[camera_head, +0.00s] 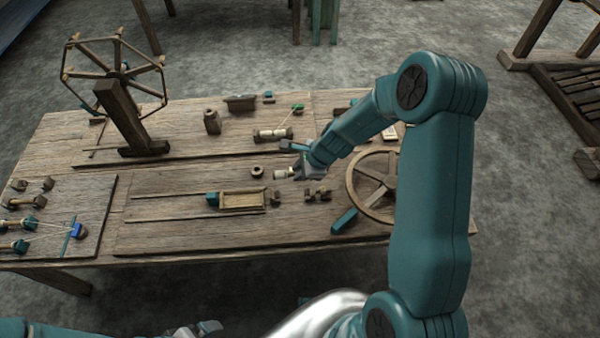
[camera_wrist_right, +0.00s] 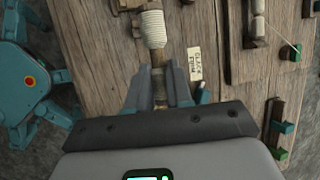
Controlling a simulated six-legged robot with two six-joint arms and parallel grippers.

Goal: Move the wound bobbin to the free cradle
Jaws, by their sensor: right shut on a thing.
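The wound bobbin (camera_head: 282,174), pale thread on a wooden shank, is in my right gripper (camera_head: 297,172) above the table. In the right wrist view, its white winding (camera_wrist_right: 152,29) lies beyond the fingers, which are shut on the bare shank (camera_wrist_right: 158,62). A small wooden stand with paired posts (camera_head: 318,195), seemingly a cradle, stands just below and right of the gripper in the head view; I see no bobbin in it. Another cradle farther back holds a pale spool (camera_head: 272,133). My left gripper (camera_head: 205,328) is low at the picture's edge; its jaws are unclear.
A spoked wheel (camera_head: 372,185) stands right of the gripper. A wooden tray with a teal end (camera_head: 243,200) and a dark ring (camera_head: 257,171) lie to the left. A tall skein reel (camera_head: 125,110) stands at back left. The left board (camera_head: 95,215) carries several small stands.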

